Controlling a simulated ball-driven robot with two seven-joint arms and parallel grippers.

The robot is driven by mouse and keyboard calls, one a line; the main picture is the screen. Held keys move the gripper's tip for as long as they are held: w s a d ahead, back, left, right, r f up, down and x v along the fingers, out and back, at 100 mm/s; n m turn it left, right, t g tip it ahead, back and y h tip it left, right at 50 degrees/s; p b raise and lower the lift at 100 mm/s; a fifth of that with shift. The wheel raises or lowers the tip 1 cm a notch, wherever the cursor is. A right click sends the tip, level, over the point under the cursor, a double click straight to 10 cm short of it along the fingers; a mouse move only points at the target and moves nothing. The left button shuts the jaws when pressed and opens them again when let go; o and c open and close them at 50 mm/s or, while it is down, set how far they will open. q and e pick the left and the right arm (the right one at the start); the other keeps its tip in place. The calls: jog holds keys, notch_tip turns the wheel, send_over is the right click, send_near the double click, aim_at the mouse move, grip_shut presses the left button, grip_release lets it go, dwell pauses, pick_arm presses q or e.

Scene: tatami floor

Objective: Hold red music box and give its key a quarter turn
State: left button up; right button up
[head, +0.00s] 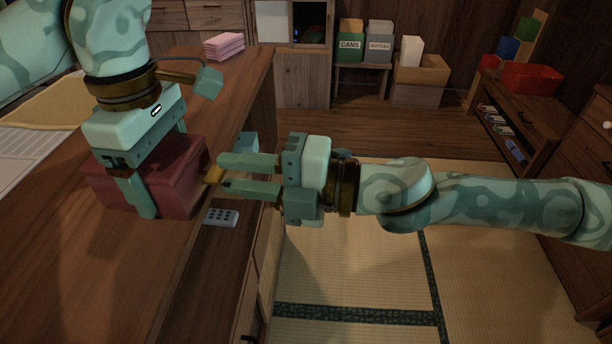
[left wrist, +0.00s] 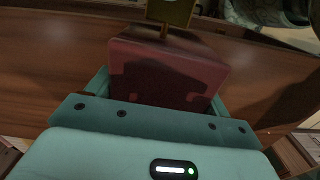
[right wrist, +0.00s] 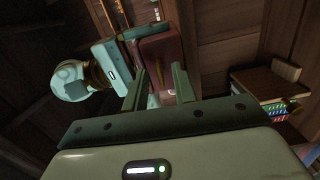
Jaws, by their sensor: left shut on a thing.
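The red music box (head: 160,178) sits on the wooden counter near its right edge. My left gripper (head: 163,172) comes from above and is shut on the box, with a finger on either side. The box also shows between its fingers in the left wrist view (left wrist: 165,72). The gold key (head: 213,174) sticks out of the box's right side; its flat head and stem show in the left wrist view (left wrist: 170,14). My right gripper (head: 222,173) is open, its fingers pointing left, with the key at its fingertips. I cannot tell whether they touch it.
Pink cloths (head: 224,46) are stacked at the counter's far end. Tatami floor is clear right of the counter. Bins (head: 378,45) and a low shelf with a red tray (head: 532,79) stand farther back.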

jog(key=v, duration=1)
jog(key=shift+d, duration=0.2)
pick_arm(q)
jog(key=o, duration=1.3)
